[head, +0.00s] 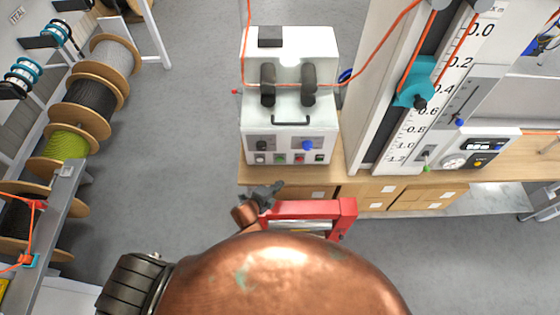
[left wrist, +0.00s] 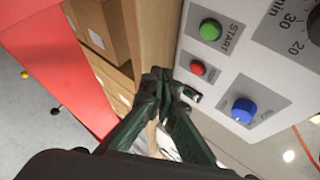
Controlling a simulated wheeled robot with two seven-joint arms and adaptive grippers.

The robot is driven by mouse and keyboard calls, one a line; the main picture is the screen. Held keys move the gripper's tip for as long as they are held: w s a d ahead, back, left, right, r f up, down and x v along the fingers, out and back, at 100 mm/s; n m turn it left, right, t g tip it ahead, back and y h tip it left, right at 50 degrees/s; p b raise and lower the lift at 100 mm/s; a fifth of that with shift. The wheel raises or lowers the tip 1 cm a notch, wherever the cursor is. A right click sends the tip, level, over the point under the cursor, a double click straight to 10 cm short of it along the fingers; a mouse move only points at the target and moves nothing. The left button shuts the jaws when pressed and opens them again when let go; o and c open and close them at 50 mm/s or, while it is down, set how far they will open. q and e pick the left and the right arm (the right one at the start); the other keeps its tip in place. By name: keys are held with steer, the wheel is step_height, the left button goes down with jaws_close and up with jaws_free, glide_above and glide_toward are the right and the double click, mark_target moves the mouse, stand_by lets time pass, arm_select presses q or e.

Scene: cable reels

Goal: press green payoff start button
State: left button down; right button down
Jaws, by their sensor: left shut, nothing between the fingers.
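The green START button (left wrist: 210,30) sits on the white front panel of the payoff box (head: 290,115). In the head view the green button (head: 280,159) is small, low on that panel. Beside it are a red button (left wrist: 197,68) and a blue knob (left wrist: 243,110). My left gripper (left wrist: 168,78) is shut and empty, its dark fingertips close to the panel near the red button, apart from the green one in the picture. Contact with the panel cannot be told. In the head view the left gripper (head: 264,193) is just below the panel. My right gripper is not in view.
A red frame (head: 310,208) stands just below the bench edge, close to my left gripper. The wooden bench (head: 345,188) carries the box and a tall white scale column (head: 440,90) at right. Cable reels (head: 85,105) line the left. Grey floor lies open between.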

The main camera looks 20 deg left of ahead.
mark_target(280, 160)
arm_select(q)
steer(key=w, duration=0.2)
steer(key=w+a+b, duration=0.1)
steer(key=w, duration=0.1)
steer(key=w+b, duration=0.1)
steer(key=w, duration=0.1)
steer(key=shift+w+a, duration=0.1)
steer(key=shift+a, duration=0.3)
steer(key=shift+w+a, duration=0.15)
steer(key=shift+w, duration=0.4)
steer(key=shift+w+a, duration=0.15)
steer(key=shift+w, duration=0.35)
steer(key=shift+w, duration=0.1)
steer(key=shift+w+a, duration=0.15)
steer(key=shift+w, duration=0.1)
